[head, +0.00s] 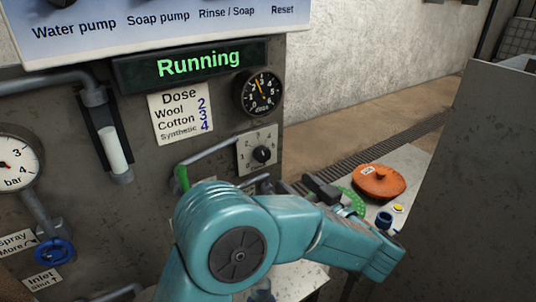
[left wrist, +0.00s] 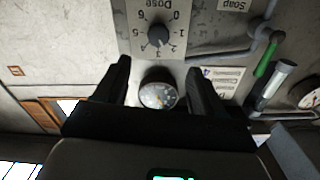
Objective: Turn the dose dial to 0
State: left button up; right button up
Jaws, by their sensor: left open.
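The dose dial is a black round knob (head: 262,154) on a pale numbered plate (head: 246,163) on the grey machine front. In the left wrist view the dial (left wrist: 158,36) appears upside down, its pointer seemingly between 2 and 3, though small. The dose gauge (head: 263,93) above the dial has its needle up and slightly left, near 2. My left gripper (head: 319,188) is right of and below the dial, apart from it. Its two black fingers are open and empty in the left wrist view (left wrist: 157,66), with the gauge (left wrist: 158,95) showing between them. My right gripper is not in view.
A dose card (head: 180,113) and the green "Running" display (head: 198,63) are near the dial. A green-handled lever (head: 181,178) sticks out left of it. An orange round object (head: 379,181) lies on a pale surface at right. A grey panel (head: 475,170) stands far right.

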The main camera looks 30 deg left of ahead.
aim_at(265, 157)
pick_arm(q)
jog(key=p+x, duration=0.1)
jog(key=x, duration=1.2)
jog(key=shift+w+a, duration=0.15)
jog(key=shift+c, duration=0.3)
jog(key=c, duration=1)
